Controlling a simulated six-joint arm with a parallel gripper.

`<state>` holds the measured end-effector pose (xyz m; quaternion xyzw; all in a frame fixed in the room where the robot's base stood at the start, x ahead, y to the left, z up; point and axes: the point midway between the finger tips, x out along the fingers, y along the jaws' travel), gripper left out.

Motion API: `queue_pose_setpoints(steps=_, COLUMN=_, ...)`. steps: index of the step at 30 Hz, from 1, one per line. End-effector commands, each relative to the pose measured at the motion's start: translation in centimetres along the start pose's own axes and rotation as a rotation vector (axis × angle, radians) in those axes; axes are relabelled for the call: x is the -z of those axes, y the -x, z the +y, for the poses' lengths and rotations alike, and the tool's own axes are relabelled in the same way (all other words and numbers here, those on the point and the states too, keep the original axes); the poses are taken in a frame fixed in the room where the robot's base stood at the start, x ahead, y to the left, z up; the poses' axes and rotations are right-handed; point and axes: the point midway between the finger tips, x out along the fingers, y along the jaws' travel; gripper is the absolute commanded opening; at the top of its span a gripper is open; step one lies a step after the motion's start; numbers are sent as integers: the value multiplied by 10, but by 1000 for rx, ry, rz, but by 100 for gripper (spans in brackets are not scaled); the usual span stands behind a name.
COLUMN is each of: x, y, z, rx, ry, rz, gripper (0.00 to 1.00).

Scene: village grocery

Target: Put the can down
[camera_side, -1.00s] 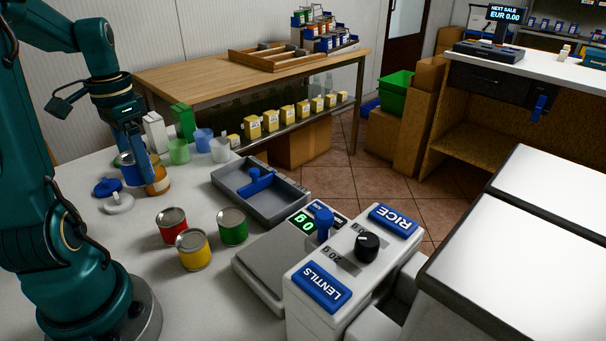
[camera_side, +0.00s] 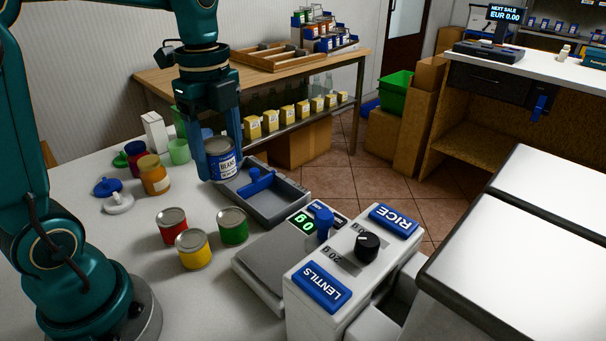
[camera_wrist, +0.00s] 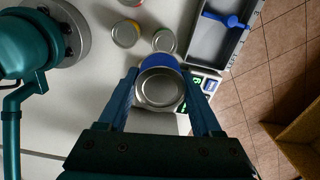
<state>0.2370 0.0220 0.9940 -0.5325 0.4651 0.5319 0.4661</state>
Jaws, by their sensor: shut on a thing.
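The can is blue with a "BEANS" label (camera_side: 221,160) and a silver lid. My gripper (camera_side: 219,150) is shut on it, with one finger on each side. The can is upright, in front of the left end of the grey tray in the side view; I cannot tell how far above the table it is. In the wrist view the can (camera_wrist: 160,85) shows its round metal lid between the two fingers of my gripper (camera_wrist: 160,88).
Red (camera_side: 172,226), yellow (camera_side: 193,248) and green (camera_side: 232,226) cans stand grouped on the white table. A scale (camera_side: 262,268) and dispenser stand right. An amber jar (camera_side: 154,175) and lids (camera_side: 118,203) are left.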

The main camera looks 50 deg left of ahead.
Motion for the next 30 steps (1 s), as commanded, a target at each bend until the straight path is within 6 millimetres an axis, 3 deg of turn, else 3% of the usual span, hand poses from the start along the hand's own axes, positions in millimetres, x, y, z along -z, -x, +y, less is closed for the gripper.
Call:
queue_pose_setpoints(steps=16, x=103, y=-62, z=-6, rx=-4, ry=-11, rz=-1, gripper=3)
queue_pose_setpoints(steps=23, x=116, y=-73, z=-7, rx=-4, ry=-4, rz=-1, gripper=3)
queue_pose_setpoints(steps=30, x=116, y=-105, z=-7, rx=-5, ry=-3, rz=-1, gripper=3)
